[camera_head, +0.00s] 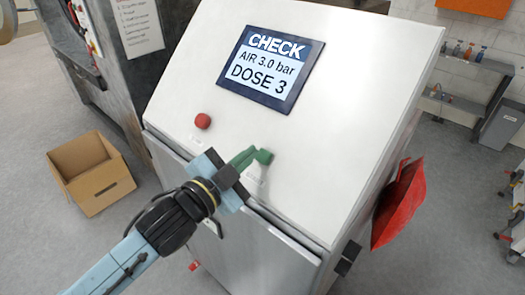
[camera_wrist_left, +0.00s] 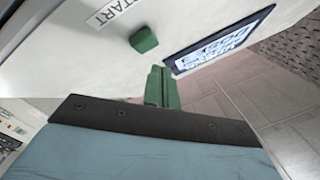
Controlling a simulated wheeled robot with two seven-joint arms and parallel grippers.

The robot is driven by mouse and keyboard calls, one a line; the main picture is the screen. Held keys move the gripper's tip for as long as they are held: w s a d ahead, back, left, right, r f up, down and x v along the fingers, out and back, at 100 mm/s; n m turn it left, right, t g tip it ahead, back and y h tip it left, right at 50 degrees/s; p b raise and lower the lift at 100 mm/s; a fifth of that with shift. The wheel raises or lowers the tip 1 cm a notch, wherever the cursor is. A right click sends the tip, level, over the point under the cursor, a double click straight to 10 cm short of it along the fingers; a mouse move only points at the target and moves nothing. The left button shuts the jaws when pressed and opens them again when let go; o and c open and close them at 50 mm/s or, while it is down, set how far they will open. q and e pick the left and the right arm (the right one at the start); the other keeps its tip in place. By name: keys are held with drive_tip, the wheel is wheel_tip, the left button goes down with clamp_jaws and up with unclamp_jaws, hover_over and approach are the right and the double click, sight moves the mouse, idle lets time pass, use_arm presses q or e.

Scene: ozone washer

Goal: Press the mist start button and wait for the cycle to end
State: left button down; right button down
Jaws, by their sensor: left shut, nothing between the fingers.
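The washer's sloped white panel (camera_head: 330,110) carries a green button (camera_head: 264,157), a red button (camera_head: 202,121) and a screen (camera_head: 270,68) reading "CHECK, AIR 3.0 bar, DOSE 3". In the left wrist view the green button (camera_wrist_left: 143,39) stands out from the panel next to a START label (camera_wrist_left: 112,10). My left gripper (camera_head: 250,154) is shut and empty, its green fingers right beside the green button in the head view. In the left wrist view the fingertips (camera_wrist_left: 158,70) are a little apart from the button. My right gripper is not in view.
A red pouch (camera_head: 398,205) hangs on the machine's right side. An open cardboard box (camera_head: 92,172) sits on the floor at left, by a dark machine (camera_head: 75,60). A shelf with small bottles (camera_head: 468,55) is at the back right. Bare floor lies between.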

use_arm(q)
drive_tip(key=s+a+r+p, duration=0.2)
drive_tip(key=shift+r+p, duration=0.35)
drive_tip(key=shift+w+d, duration=0.1)
idle(0.5)
